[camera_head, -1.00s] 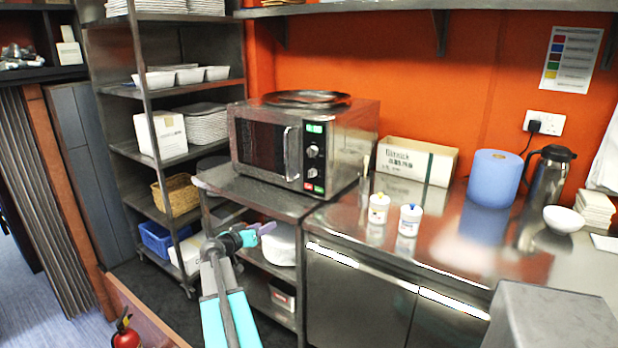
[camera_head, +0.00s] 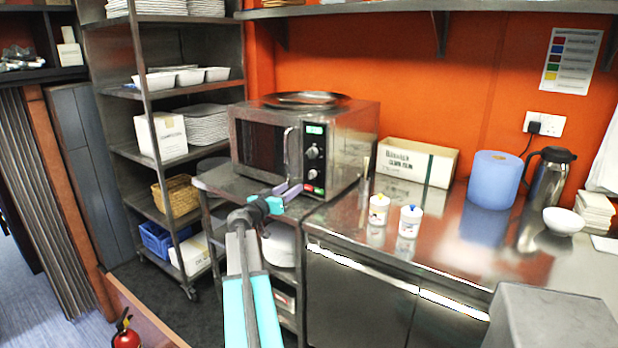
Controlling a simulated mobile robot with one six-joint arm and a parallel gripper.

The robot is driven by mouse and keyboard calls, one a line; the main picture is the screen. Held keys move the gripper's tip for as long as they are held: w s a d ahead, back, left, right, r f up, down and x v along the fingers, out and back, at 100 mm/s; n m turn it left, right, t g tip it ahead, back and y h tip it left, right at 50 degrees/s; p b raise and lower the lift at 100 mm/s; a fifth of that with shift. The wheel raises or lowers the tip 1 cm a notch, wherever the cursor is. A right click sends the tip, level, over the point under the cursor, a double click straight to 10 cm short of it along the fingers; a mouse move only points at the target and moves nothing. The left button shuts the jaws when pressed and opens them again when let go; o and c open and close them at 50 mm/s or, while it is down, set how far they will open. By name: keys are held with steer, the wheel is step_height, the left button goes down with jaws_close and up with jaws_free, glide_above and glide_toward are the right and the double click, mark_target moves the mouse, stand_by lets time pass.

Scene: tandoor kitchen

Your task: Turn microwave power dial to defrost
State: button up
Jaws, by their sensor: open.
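The steel microwave (camera_head: 345,135) stands on a steel shelf unit against the orange wall, its door shut. Its control panel at the right of the front has a lit green display (camera_head: 315,129) and two round dials, an upper dial (camera_head: 312,152) and a lower dial (camera_head: 312,174). Which one sets power, and their settings, are too small to read. My gripper (camera_head: 291,189) is open and empty, its purple fingers in front of the microwave's lower front edge, below and left of the dials. It looks apart from them.
A round dark tray (camera_head: 306,99) lies on top of the microwave. Two white tubs (camera_head: 378,209) (camera_head: 410,221), a cardboard box (camera_head: 417,162), a blue paper roll (camera_head: 490,180) and a steel flask (camera_head: 549,178) stand on the counter at right.

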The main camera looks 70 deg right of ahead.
mark_target(309, 175)
steer(key=shift+p+x, duration=1.7)
steer(key=shift+x, duration=4.9)
steer(key=shift+w, duration=0.1)
steer(key=c, duration=1)
steer(key=shift+c, duration=0.2)
